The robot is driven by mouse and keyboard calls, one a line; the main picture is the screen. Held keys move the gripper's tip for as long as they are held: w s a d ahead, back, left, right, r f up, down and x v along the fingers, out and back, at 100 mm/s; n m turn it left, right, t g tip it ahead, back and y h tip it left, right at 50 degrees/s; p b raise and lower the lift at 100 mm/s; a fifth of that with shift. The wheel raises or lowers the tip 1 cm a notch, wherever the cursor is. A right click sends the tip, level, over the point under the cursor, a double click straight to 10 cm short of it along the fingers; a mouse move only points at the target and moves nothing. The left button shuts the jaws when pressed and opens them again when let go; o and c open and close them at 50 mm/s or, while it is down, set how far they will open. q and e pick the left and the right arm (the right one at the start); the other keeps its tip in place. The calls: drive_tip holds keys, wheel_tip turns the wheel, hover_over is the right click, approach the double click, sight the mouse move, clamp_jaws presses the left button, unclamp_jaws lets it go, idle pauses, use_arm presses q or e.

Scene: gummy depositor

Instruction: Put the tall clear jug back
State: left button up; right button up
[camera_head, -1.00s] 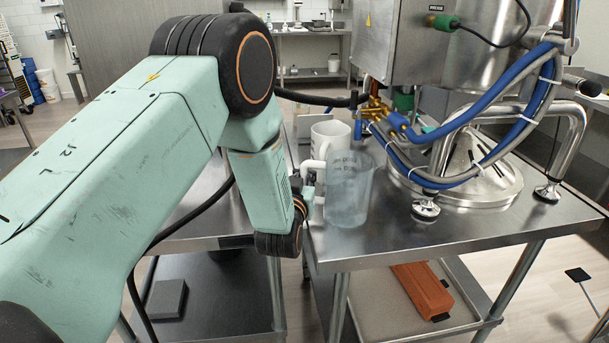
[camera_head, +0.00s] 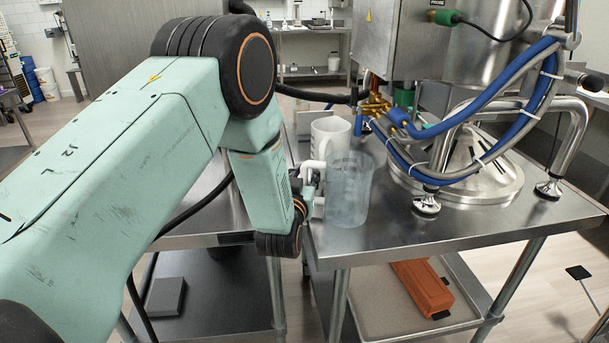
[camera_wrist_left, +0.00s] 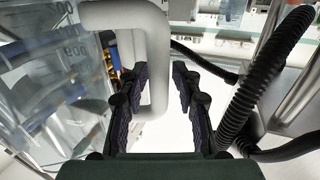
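The tall clear jug (camera_head: 350,195) stands upright on the steel table near its left front corner. It also fills the left side of the left wrist view (camera_wrist_left: 60,95), where its printed scale shows. My left gripper (camera_head: 308,186) is just left of the jug, low over the table edge. In the left wrist view its two dark fingers (camera_wrist_left: 158,95) are apart, with a pale handle loop (camera_wrist_left: 158,65) reaching in at their tips. My right gripper is out of view.
A white jug (camera_head: 329,133) stands close behind the clear jug. Blue and grey hoses (camera_head: 480,110) and the machine's steel base (camera_head: 465,180) are to the right. The table front (camera_head: 400,236) is clear. An orange-brown block (camera_head: 422,287) lies on the lower shelf.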

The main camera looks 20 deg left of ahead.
use_arm(q)
drive_tip(key=shift+o, duration=0.7)
drive_tip(key=shift+s, duration=0.1)
drive_tip(key=v, duration=1.2)
drive_tip(key=shift+f, duration=0.1)
drive_tip(key=s+d+f+m+g+h+b, duration=0.1)
drive_tip(key=s+d+f+m+g+h, duration=0.15)
drive_tip(key=s+f+g, duration=1.3)
drive_tip(key=s+f+h+b, duration=0.1)
drive_tip(key=s+f, duration=0.5)
drive_tip(key=s, duration=0.3)
drive_tip(key=s+d+f+g, duration=0.1)
drive_tip(key=s+f, duration=0.6)
drive_tip(key=s, duration=0.3)
drive_tip(key=shift+d+f+h+b, duration=0.15)
drive_tip(key=shift+h+b, duration=0.2)
drive_tip(key=shift+b, duration=0.05)
